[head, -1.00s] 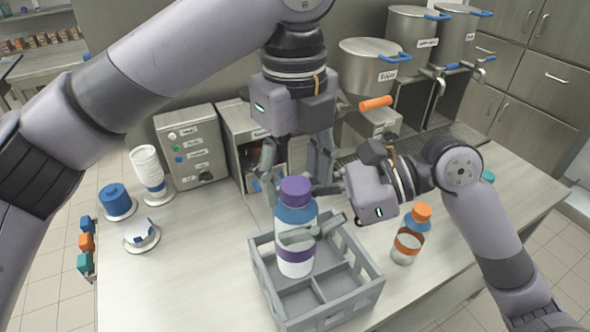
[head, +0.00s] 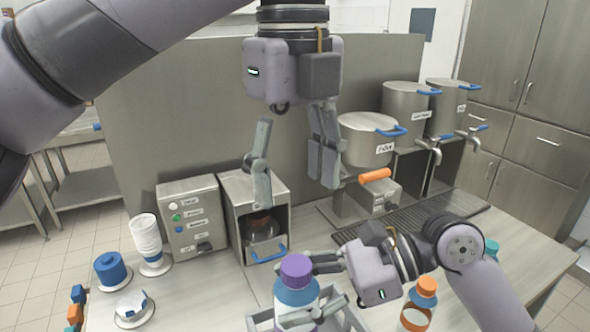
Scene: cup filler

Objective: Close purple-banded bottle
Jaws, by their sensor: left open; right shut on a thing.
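The bottle (head: 291,296) stands upright with a blue upper part and a purple cap (head: 296,268) sitting on its top. Its lower part is cut off by the bottom edge of the head view. My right gripper (head: 312,290) is shut on the bottle from the right, one finger behind it and one in front. My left gripper (head: 295,193) is open and empty, high above the cap and apart from it, fingers pointing down.
The grey crate (head: 350,316) shows partly around the bottle. An orange-capped bottle (head: 415,315) stands to its right. Behind are a machine with a blue handle (head: 267,254), a control box (head: 190,215), steel pots (head: 366,142), a cup stack (head: 144,230) and a blue container (head: 110,268).

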